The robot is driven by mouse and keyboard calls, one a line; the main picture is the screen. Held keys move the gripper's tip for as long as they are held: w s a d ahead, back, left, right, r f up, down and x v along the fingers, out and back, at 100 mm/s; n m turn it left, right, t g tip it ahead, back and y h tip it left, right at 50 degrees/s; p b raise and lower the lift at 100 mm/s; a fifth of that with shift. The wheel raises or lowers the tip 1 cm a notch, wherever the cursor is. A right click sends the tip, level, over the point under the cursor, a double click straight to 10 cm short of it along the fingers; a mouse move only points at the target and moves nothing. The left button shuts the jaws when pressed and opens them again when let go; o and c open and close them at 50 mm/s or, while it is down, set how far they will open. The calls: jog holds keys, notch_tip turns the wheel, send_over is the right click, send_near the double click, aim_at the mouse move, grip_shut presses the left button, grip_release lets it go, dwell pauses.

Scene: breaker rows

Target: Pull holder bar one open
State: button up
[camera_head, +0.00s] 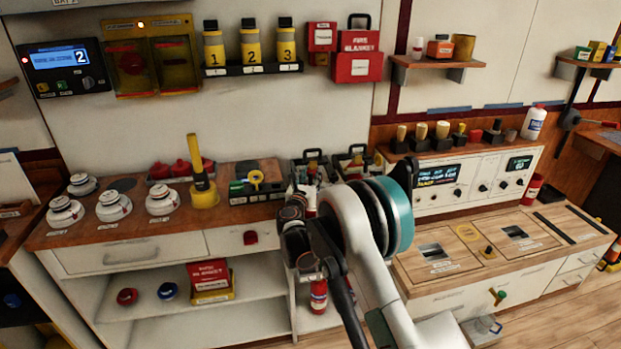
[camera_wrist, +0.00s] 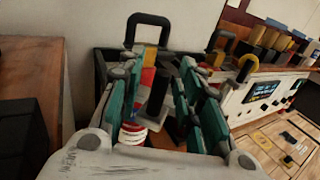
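Two black holders with raised black bars stand at the back of the counter. The left holder's bar (camera_head: 313,155) also shows in the wrist view (camera_wrist: 148,20). The right holder's bar (camera_head: 356,150) also shows in the wrist view (camera_wrist: 222,36). No number is readable on either, so I cannot tell which is bar one. My gripper (camera_wrist: 165,95) is open, its teal-padded fingers apart in front of the left holder. Red, white and yellow items show between the fingers. I cannot tell whether the fingers touch anything. My arm partly hides the holders' front in the head view.
A white control console (camera_head: 470,178) stands to the right. A red fire extinguisher (camera_head: 318,296) is below the counter. The wall behind the holders is close.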

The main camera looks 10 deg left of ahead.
jog(key=s+a, duration=0.1)
jog(key=s, duration=1.1)
jog(key=shift+a, duration=0.25)
jog(key=shift+c, duration=0.6)
